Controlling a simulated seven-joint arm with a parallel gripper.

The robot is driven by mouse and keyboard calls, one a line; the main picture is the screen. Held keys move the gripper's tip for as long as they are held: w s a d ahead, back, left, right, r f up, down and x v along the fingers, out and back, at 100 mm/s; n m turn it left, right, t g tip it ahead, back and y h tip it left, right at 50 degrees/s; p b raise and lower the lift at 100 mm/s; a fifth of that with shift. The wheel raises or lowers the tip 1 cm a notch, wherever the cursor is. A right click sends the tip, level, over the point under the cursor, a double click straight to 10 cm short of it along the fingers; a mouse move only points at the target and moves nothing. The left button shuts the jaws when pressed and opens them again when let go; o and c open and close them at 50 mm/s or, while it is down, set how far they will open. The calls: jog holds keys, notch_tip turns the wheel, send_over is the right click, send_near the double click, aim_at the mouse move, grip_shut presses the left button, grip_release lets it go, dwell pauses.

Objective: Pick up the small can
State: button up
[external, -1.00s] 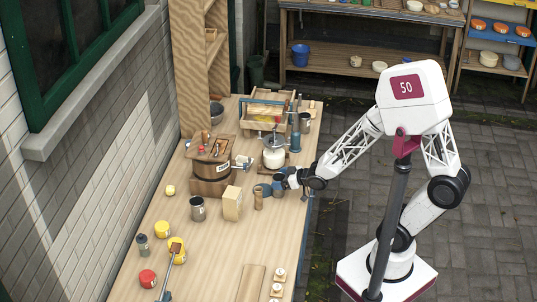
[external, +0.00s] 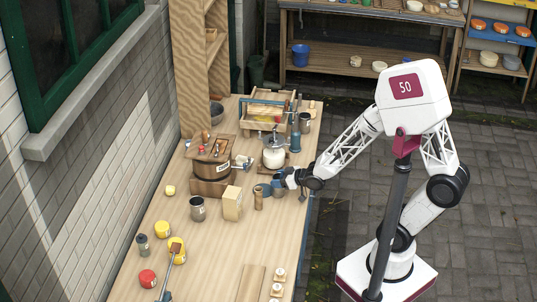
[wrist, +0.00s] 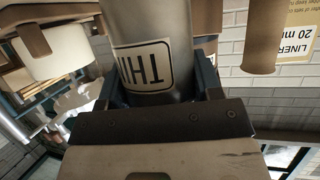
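A grey metal can (wrist: 150,65) with a white label reading "THI" fills the middle of the wrist view, its label upside down there. My gripper (wrist: 160,85) has its blue fingers on either side of this can, close to its walls. I cannot tell whether both fingers press on it. In the external view my gripper (external: 278,187) is low over the right edge of the bench, beside a small brown cylinder (external: 258,198). The can between my fingers is mostly hidden there by my gripper.
A white jar (external: 273,157) stands just behind my gripper. A pale box (external: 232,203), a grey can (external: 197,209) and a wooden barrel (external: 211,172) stand to the left. The bench (external: 215,255) is clear at front centre.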

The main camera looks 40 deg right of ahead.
jog(key=c, duration=0.3)
jog(key=shift+r, duration=0.2)
jog(key=shift+c, duration=0.2)
jog(key=shift+r, duration=0.5)
jog(key=s+a+f+v, duration=0.1)
jog(key=s+f+v, duration=0.1)
jog(key=v, duration=1.4)
jog(key=shift+a+f, duration=0.15)
jog(key=shift+a, duration=0.2)
jog(key=shift+s, duration=0.15)
